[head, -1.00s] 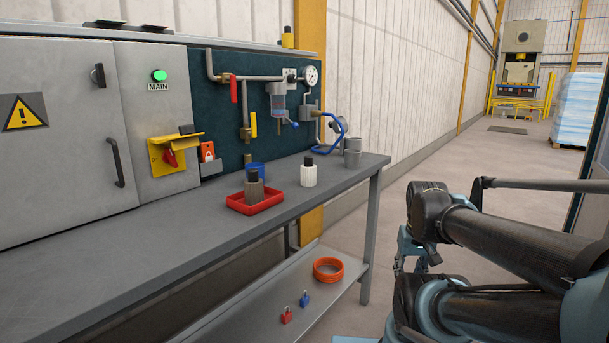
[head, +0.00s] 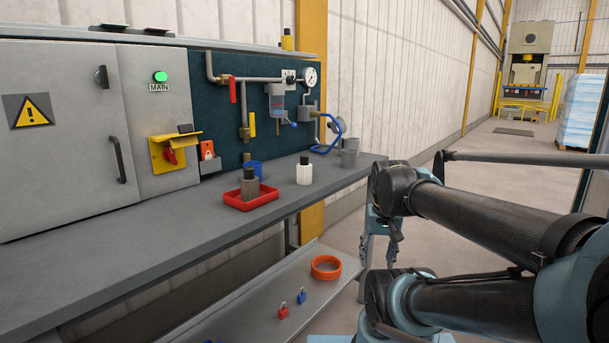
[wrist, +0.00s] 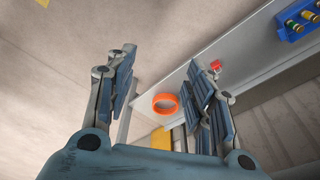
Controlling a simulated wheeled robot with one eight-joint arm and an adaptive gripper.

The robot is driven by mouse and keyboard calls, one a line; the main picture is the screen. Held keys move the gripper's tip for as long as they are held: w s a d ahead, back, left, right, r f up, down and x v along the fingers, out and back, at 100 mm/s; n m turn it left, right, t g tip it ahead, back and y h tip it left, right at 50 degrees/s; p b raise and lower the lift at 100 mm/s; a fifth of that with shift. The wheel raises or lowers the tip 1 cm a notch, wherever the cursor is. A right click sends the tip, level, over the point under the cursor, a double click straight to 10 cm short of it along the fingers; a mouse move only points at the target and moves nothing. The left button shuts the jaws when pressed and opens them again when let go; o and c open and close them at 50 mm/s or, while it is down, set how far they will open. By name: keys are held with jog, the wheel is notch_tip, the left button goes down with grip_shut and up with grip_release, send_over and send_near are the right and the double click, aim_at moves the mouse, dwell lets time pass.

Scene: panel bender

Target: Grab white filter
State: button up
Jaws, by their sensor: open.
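The white filter (head: 304,170), a white ribbed cylinder with a black top, stands upright on the grey workbench (head: 190,230), right of the red tray. A similar grey-brown filter (head: 249,187) with a black top stands in the red tray (head: 236,201). My gripper is open and empty in the wrist view (wrist: 162,85), its two padded fingers spread apart. It points down past the bench towards the lower shelf and floor. The white filter is not in the wrist view.
Pipes and a gauge (head: 310,77) are on the back panel.

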jog(key=w+a+r+m, duration=0.2)
jog(key=w+r+m, duration=0.15)
jog(key=r, duration=0.35)
jog(key=w+a+r+m, duration=0.1)
jog(key=w+r+m, duration=0.1)
jog(key=w+r, duration=0.4)
notch_tip(320, 180, up, 24)
jog(key=m+g, duration=0.2)
jog(key=m, duration=1.3)
send_over(304, 155)
notch_tip(304, 155, down, 17)
jog(key=shift+r, duration=0.2)
grip_shut()
